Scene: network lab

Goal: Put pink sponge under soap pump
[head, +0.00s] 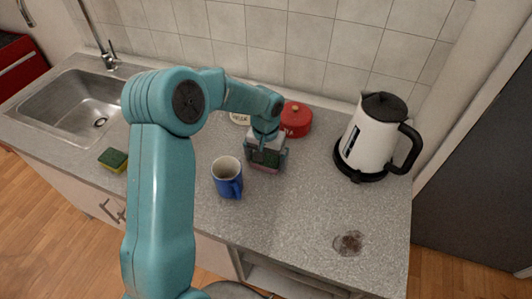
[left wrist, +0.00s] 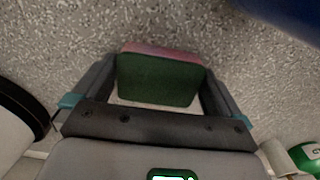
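The pink sponge (left wrist: 160,78) has a green pad face and a pink layer along its far edge in the left wrist view. It sits between the two fingers of my left gripper (left wrist: 160,82), which meet it on both sides. In the head view my left gripper (head: 267,148) points down over the counter, with the sponge's pink edge (head: 264,169) low between the fingers. I cannot tell whether the sponge touches the counter. I make out no soap pump; my arm hides part of the counter. My right gripper is not in view.
A blue mug (head: 228,178) stands close to the left gripper. A red canister (head: 296,119) is behind it, and a white kettle (head: 370,137) is to the right. A green and yellow sponge (head: 113,159) lies by the sink (head: 72,105). A small glass dish (head: 348,243) is near the front.

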